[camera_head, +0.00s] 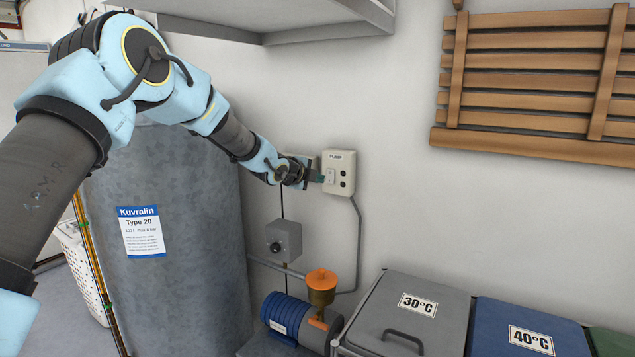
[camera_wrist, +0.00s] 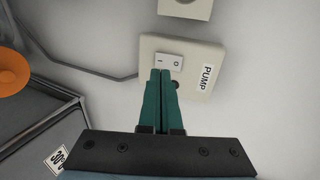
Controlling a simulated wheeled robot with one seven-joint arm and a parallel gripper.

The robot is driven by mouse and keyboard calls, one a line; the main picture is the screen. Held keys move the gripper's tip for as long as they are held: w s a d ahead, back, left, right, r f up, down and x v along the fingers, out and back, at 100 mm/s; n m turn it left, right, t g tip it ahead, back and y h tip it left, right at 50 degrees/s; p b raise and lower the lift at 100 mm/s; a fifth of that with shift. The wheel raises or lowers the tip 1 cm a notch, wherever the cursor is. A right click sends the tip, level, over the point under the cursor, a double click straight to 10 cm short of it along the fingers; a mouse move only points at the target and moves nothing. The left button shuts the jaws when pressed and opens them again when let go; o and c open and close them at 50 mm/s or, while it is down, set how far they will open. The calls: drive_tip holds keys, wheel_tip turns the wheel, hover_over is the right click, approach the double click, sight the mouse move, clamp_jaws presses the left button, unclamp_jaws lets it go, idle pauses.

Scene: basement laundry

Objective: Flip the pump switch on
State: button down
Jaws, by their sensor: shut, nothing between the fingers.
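The pump switch box (camera_head: 340,166) is a cream box labelled PUMP on the wall. In the wrist view the switch box (camera_wrist: 205,55) shows its white rocker switch (camera_wrist: 170,61), marked I and O. I cannot tell which side is pressed in. My gripper (camera_head: 324,177) is at the left of the box in the head view. In the wrist view my gripper's teal fingers (camera_wrist: 160,73) are shut together and empty, with tips just at the rocker's lower edge; I cannot tell whether they touch it. A dark round spot beside the fingers is partly hidden.
A grey box with a knob (camera_head: 283,241) is below on the wall. A blue pump (camera_head: 288,317) with an orange-capped part (camera_head: 321,281) stands under it. Lidded bins (camera_head: 410,305) line the lower right. A grey tank (camera_head: 185,285) stands left, and a shelf (camera_head: 270,15) hangs above.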

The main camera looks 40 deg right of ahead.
drive_tip(key=b+v, duration=0.2)
drive_tip(key=v, duration=0.8)
drive_tip(key=shift+r, duration=0.2)
drive_tip(key=shift+w, duration=0.1)
